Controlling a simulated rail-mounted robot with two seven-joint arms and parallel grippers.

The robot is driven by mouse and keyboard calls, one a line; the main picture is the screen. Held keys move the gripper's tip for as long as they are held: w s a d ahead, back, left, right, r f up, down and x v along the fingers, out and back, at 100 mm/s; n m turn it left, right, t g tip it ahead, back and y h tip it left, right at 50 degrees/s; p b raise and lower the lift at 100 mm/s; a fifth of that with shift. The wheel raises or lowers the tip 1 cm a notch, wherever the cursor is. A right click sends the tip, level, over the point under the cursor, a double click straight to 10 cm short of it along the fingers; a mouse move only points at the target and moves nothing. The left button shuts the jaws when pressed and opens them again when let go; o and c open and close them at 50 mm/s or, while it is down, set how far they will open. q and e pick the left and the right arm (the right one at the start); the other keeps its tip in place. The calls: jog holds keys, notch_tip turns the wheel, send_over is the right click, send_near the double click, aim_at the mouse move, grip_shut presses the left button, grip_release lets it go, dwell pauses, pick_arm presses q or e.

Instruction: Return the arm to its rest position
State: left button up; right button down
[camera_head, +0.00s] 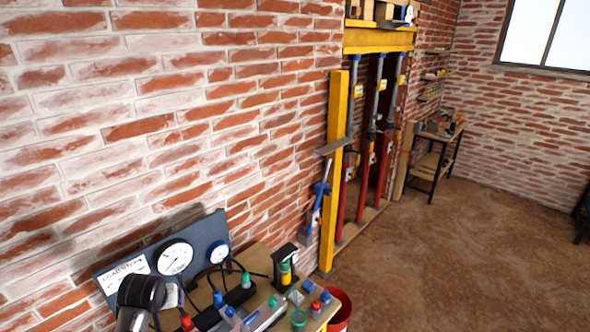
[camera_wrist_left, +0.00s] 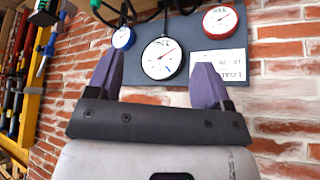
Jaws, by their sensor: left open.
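My left gripper (camera_wrist_left: 157,75) shows in the left wrist view with its two purple fingers wide apart and nothing between them. Behind the fingers is the grey gauge board (camera_wrist_left: 185,28) with a black-rimmed gauge (camera_wrist_left: 162,58), a blue-rimmed gauge (camera_wrist_left: 123,38) and a red-rimmed gauge (camera_wrist_left: 220,19). In the head view, a dark rounded part of my left arm (camera_head: 142,292) is at the lower left, in front of the board (camera_head: 205,232). The fingers cannot be made out there. My right gripper is in neither view.
A yellow post (camera_head: 336,165) and red props (camera_head: 363,185) stand along the brick wall. The brown floor (camera_head: 465,255) at right is clear.

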pick_arm(q)
jog(key=s+d+r+m+t+p, duration=0.2)
jog(key=s+d+r, duration=0.3)
jog(key=s, duration=0.3)
jog(key=s+d+r+m+t+p, duration=0.2)
jog(key=s+d+r+m+p, duration=0.15)
jog(key=s, duration=0.45)
jog(key=s+d+f+g+p, duration=0.1)
jog(key=s+f+g, duration=0.1)
jog(key=s, duration=0.7)
jog(key=s+d+f+g+h+p, duration=0.1)
jog(key=s+f, duration=0.3)
jog(key=s, duration=0.5)
jog(key=s+d+f+g+p, duration=0.2)
jog(key=s+f+g+p, duration=0.1)
jog(key=s, duration=0.6)
jog(key=shift+s+f+n+h, duration=0.25)
jog(key=shift+f+n+h, duration=0.15)
jog(key=shift+f, duration=0.1)
jog(key=shift+c, duration=0.4)
